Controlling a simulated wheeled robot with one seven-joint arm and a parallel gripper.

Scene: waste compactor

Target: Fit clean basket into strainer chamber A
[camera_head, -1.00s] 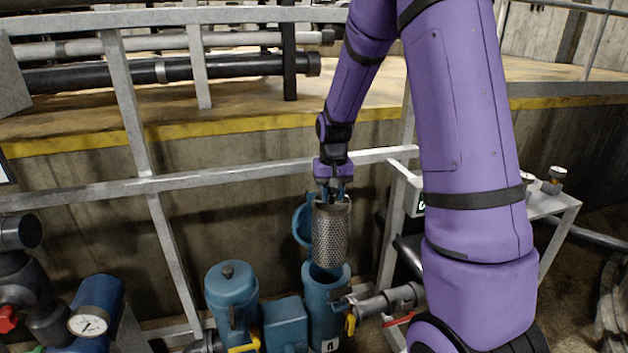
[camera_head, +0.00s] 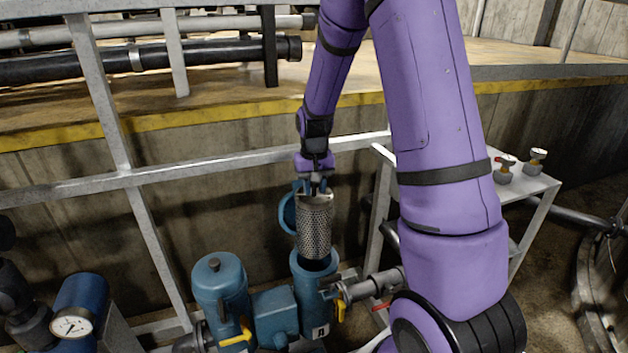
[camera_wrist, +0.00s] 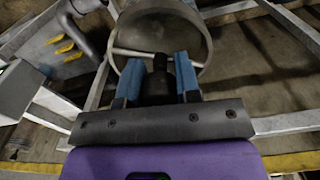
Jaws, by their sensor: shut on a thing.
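My gripper (camera_head: 315,188) is shut on the top of a grey perforated metal basket (camera_head: 314,228), which hangs nearly upright. The wrist view shows the basket's round rim (camera_wrist: 205,42) and crossbar, with my blue gripper fingers (camera_wrist: 158,75) at a dark knob on it. Below is the open blue strainer chamber (camera_head: 313,298) with a label that looks like an A. The basket's bottom is at the chamber mouth in the picture; I cannot tell whether it is just above or slightly inside. The chamber's blue lid (camera_head: 287,213) stands open behind the basket.
A second blue chamber (camera_head: 220,290) with its lid closed stands to the left, with a blue box-shaped body (camera_head: 275,315) between them. A grey pipe with a yellow handle (camera_head: 341,310) joins at the right. A metal railing (camera_head: 215,172) runs behind, and a metal table (camera_head: 528,185) stands right.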

